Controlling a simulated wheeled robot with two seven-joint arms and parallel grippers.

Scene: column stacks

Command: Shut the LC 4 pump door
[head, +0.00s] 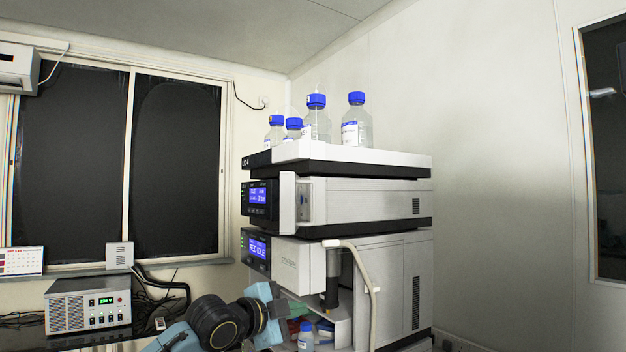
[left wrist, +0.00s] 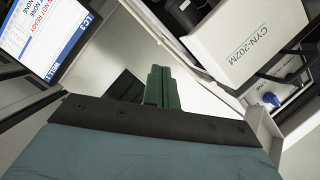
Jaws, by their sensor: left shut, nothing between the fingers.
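The LC 4 stack (head: 340,215) stands in the middle of the head view, with its name on the top tray's front edge. Its pump module (head: 365,199) is the upper unit, with a lit blue display (head: 258,197). The white pump door (head: 288,201) stands out from the module's front, and a recess with fittings shows beside it, so it looks open. My left arm enters low in the head view, its wrist below and in front of the stack; its fingertips are not clear there. In the left wrist view my left gripper (left wrist: 162,87) has its green fingers together, empty. My right gripper is not in view.
Several blue-capped bottles (head: 316,118) stand on the top tray. A lower unit (head: 298,262) with a pale tube (head: 365,275) sits below the pump. A grey box (head: 88,306) stands at left. The left wrist view shows an LC3 screen (left wrist: 62,35) and a CYN-202M box (left wrist: 225,45).

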